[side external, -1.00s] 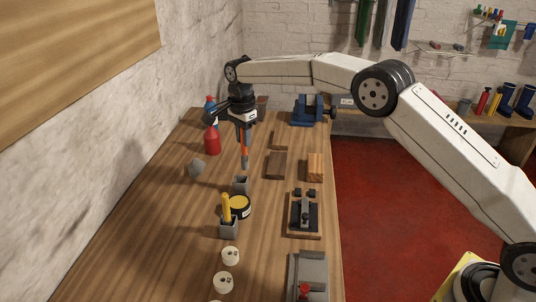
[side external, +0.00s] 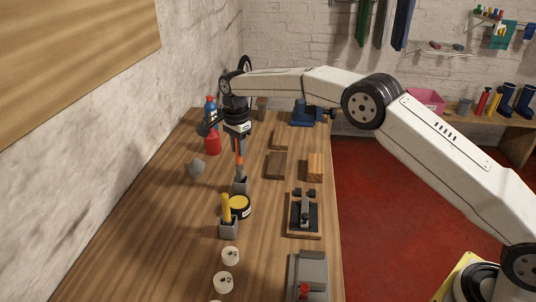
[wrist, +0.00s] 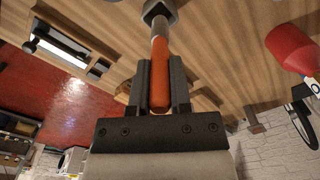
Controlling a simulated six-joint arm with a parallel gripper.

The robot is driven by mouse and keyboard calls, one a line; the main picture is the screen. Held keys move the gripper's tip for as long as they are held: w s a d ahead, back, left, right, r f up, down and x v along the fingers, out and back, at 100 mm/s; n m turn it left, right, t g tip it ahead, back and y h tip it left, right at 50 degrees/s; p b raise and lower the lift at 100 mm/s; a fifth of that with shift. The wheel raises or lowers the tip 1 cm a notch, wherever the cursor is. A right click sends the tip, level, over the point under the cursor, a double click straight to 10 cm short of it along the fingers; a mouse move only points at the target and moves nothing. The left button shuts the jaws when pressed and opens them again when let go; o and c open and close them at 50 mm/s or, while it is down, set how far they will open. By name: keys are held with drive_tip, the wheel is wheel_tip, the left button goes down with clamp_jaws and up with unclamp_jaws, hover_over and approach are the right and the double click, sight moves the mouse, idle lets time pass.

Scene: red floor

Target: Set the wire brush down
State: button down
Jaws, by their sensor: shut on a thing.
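My gripper (side external: 238,139) is shut on the orange handle of the wire brush (side external: 239,160). The brush hangs nearly upright, and its lower end is in or just at the mouth of a small grey square holder (side external: 241,186). In the wrist view the orange handle (wrist: 160,80) lies between my two dark fingers, and its grey end meets the grey holder (wrist: 158,11). The holder hides the brush's lower tip, so I cannot tell how deep it sits.
A second grey holder (side external: 229,230) with a yellow-handled tool and a yellow-topped tin (side external: 240,207) stand close in front. A red bottle (side external: 212,142) stands behind left. Wooden blocks (side external: 277,165) and a black tool on a wooden base (side external: 304,214) lie to the right.

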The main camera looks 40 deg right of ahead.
sight(239, 163)
drive_tip(key=shift+f, duration=2.65)
drive_tip(key=shift+f, duration=0.15)
drive_tip(key=c, duration=0.5)
unclamp_jaws()
drive_tip(key=shift+c, duration=0.2)
wheel_tip(239, 163, up, 12)
drive_tip(key=shift+r, duration=0.2)
